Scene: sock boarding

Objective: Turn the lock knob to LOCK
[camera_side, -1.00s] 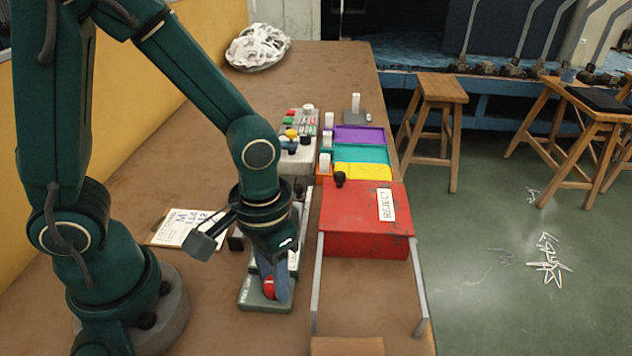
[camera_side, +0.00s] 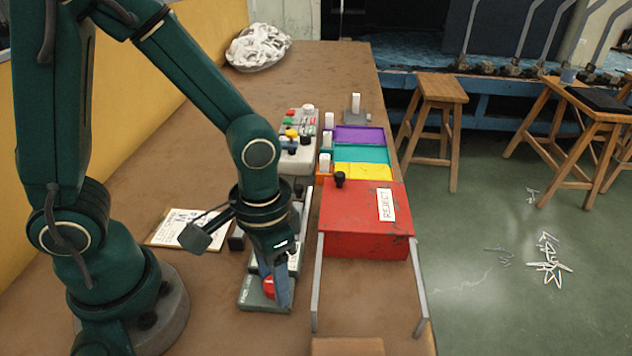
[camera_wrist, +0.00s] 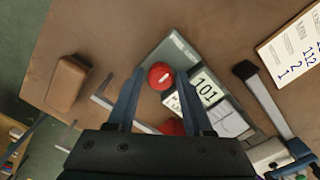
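The lock knob (camera_wrist: 160,76) is a round red knob with a short white mark, set on a grey-green plate (camera_wrist: 177,50). In the wrist view it sits between the two fingertips of my gripper (camera_wrist: 160,74), with a small gap showing on each side. My gripper is open around the knob. In the side view the red knob (camera_side: 268,287) is partly hidden behind a blue finger of my gripper (camera_side: 277,290), low over the plate (camera_side: 255,300). The LOCK lettering cannot be read.
Another red part (camera_wrist: 171,128) is partly hidden by my gripper. A red REJECT box (camera_side: 350,225) with grey rails stands to the right. A written sheet (camera_side: 180,228) lies to the left.

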